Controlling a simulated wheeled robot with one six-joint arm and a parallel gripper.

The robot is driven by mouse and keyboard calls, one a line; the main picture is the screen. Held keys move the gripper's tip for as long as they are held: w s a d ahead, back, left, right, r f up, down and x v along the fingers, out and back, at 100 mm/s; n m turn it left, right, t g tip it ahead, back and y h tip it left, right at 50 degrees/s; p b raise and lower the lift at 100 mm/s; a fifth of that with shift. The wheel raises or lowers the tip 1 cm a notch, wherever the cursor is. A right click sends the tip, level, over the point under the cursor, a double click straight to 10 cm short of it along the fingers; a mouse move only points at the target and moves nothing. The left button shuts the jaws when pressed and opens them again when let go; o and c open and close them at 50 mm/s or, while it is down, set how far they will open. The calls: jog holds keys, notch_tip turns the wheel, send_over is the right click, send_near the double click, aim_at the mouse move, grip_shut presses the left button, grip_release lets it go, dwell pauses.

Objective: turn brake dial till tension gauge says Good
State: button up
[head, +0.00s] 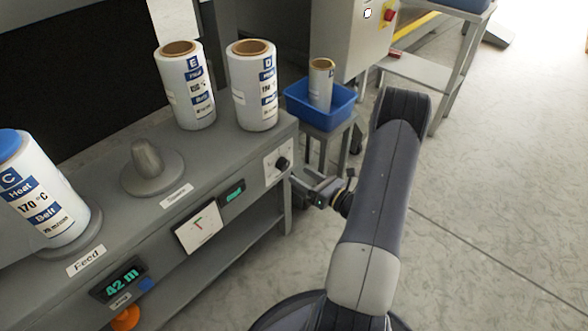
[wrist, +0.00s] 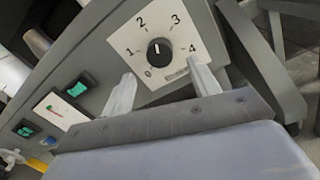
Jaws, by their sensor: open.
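The brake dial (wrist: 160,52) is a black round knob on a white plate marked 0 to 4; its white mark points up, between 2 and 3. In the head view the dial (head: 283,163) is on the right end of the bench front. My gripper (wrist: 162,86) is open, its two pale fingers short of the dial and apart from it. In the head view my gripper (head: 312,187) is just right of the dial. The tension gauge (head: 197,228) is a white face with a red needle. Beside it is a small green display (head: 232,192), its text too small to read surely.
Film rolls E (head: 186,86) and D (head: 253,86) stand on the bench top, with roll C (head: 45,195) at left. A grey spindle (head: 148,160) is empty. A blue bin (head: 330,108) holding a roll sits on a stand behind my gripper. The floor at right is clear.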

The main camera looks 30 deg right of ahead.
aim_at(286, 166)
jog(key=shift+p+v, duration=0.35)
jog(key=shift+v, duration=2.4)
jog(key=b+x, duration=0.2)
jog(key=x, duration=0.8)
jog(key=shift+w+a, duration=0.1)
jog(key=shift+w, duration=0.4)
jog(key=shift+n, duration=0.6)
jog(key=shift+s, duration=0.1)
jog(key=shift+r+m, duration=0.1)
jog(key=shift+m, duration=0.2)
